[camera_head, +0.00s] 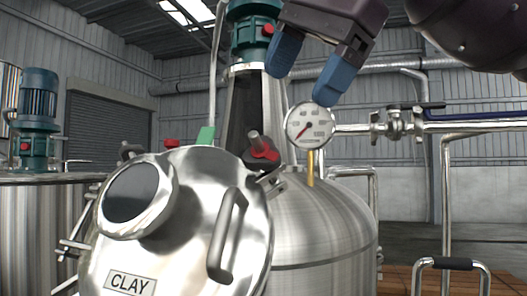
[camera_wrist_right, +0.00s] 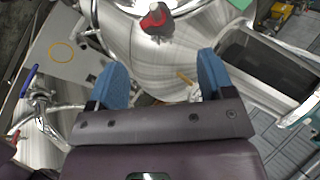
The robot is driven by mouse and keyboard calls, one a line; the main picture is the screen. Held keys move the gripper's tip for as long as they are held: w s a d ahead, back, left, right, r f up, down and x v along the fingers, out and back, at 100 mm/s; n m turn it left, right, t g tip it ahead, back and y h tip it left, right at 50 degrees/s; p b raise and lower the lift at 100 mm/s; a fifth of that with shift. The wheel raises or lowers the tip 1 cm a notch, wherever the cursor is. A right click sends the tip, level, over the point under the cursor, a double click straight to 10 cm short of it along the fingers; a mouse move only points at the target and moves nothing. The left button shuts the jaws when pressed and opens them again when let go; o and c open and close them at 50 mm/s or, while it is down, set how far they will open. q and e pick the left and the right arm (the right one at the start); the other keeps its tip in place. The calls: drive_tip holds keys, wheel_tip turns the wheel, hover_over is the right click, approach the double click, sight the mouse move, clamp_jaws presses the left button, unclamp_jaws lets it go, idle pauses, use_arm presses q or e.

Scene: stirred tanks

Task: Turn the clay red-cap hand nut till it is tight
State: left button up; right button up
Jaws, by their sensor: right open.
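The manway lid labelled CLAY (camera_head: 180,240) is a round steel cover with a sight glass and a bar handle, facing me at the lower left of the head view. A red-capped hand nut (camera_head: 262,151) with a dark body sits on a bolt at the lid's upper right edge. A red-capped nut (camera_wrist_right: 153,19) also shows at the top of the wrist view, beyond the fingertips. My right gripper (camera_head: 300,86) is open and empty, above and to the right of the nut; its blue fingers also show in the wrist view (camera_wrist_right: 160,68). My left gripper is out of view.
A round pressure gauge (camera_head: 309,126) stands just below my right fingers, on the tank (camera_head: 325,225). A teal motor (camera_head: 250,35) on a steel column rises behind the nut. A green tag (camera_head: 206,135) and another red knob (camera_head: 171,143) are along the lid's top edge.

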sight(267, 145)
drive_tip(key=x, duration=1)
drive_tip(key=shift+a+f, duration=0.15)
drive_tip(key=shift+f, duration=0.05)
drive_tip(key=shift+s, duration=0.1)
drive_tip(key=c, duration=0.9)
